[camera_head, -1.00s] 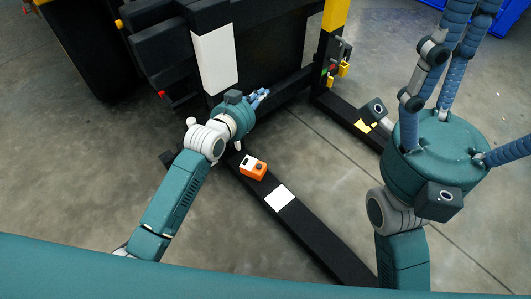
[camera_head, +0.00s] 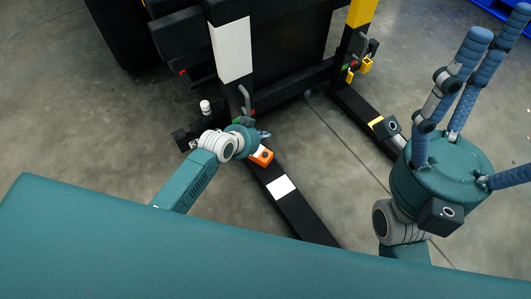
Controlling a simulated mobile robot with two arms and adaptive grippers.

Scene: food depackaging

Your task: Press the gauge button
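A small orange box (camera_head: 265,157) with a pale patch and a dark spot on top sits on the black floor beam of the machine. I cannot make out which part is the gauge button. My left gripper (camera_head: 264,134) is just behind the orange box, close to it in the picture. Its blue fingers are mostly hidden by my wrist, so contact and opening cannot be told. My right gripper (camera_head: 484,90) is at the right, with its long blue fingers spread wide, open and empty, away from the orange box.
The black machine frame (camera_head: 285,55) with a white panel (camera_head: 231,50) stands behind my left gripper. A white plate (camera_head: 281,187) lies on the beam. A yellow-topped post (camera_head: 361,12) carries yellow padlock-like parts (camera_head: 366,64). The grey floor between the two beams is clear.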

